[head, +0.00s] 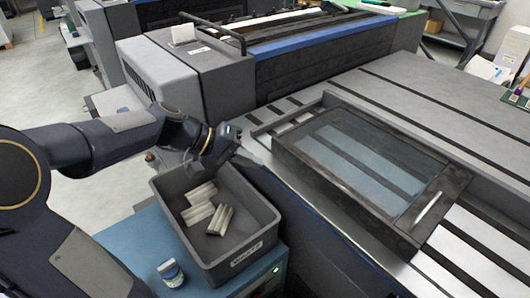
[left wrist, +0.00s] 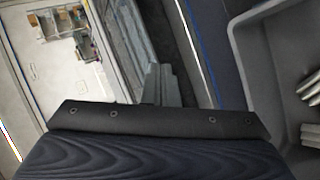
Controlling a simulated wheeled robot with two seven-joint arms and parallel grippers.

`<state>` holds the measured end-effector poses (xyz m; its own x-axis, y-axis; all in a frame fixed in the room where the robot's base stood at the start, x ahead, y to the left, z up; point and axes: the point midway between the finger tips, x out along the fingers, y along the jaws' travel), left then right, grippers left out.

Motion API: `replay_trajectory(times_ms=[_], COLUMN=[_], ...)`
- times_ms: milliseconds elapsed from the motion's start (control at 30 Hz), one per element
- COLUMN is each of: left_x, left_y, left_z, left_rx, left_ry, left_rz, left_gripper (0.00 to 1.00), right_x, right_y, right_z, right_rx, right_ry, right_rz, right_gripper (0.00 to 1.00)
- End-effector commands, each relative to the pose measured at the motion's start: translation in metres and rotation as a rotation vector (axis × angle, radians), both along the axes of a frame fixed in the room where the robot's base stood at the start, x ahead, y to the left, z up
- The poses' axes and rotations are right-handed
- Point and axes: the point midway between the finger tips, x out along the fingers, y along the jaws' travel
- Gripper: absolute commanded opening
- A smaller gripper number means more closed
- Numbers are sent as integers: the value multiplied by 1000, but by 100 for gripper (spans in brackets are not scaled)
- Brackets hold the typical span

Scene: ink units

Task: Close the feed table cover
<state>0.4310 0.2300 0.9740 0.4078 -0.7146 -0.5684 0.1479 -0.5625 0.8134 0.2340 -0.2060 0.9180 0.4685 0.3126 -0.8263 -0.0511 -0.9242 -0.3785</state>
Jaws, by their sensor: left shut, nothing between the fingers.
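The feed table cover (head: 345,155) is a dark frame with a see-through window, on the grey feed table (head: 470,145) at right in the head view. It looks down or nearly flat; I cannot tell whether it rests fully on the table. Its pale bar handle (head: 427,208) is at the near right end. My left gripper (head: 232,137) is shut and empty, above the far edge of a grey bin, left of the cover and apart from it. Its fingers also show in the left wrist view (left wrist: 162,84). My right gripper is not in view.
The grey bin (head: 262,240) holds several pale bars (head: 203,208) and stands on a blue-topped cabinet (head: 125,240) beside the table. A small blue and white container (head: 171,272) stands in front of it. A large grey machine (head: 185,75) is behind.

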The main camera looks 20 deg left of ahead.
Motion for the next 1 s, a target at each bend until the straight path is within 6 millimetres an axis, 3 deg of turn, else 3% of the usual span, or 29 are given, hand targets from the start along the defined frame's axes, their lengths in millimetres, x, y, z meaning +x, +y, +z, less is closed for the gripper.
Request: replay_trajectory(times_ms=[33, 200, 333, 500, 667, 1000], left_x=[27, 105, 143, 163, 171, 217], left_y=[15, 71, 119, 158, 161, 115], left_z=[-25, -71, -105, -131, -134, -133], left_rx=[-77, -324, -461, -551, -569, -568], left_ry=[-1, -91, -176, -250, -268, -264], left_rz=[28, 145, 246, 331, 346, 341], left_gripper=[0, 0, 0, 0, 0, 0], right_x=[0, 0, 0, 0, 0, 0], right_y=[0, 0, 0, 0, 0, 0], right_z=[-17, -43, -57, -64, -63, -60], right_rx=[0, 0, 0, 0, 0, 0], right_ry=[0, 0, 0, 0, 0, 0], right_rz=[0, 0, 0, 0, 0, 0], right_gripper=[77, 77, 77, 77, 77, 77])
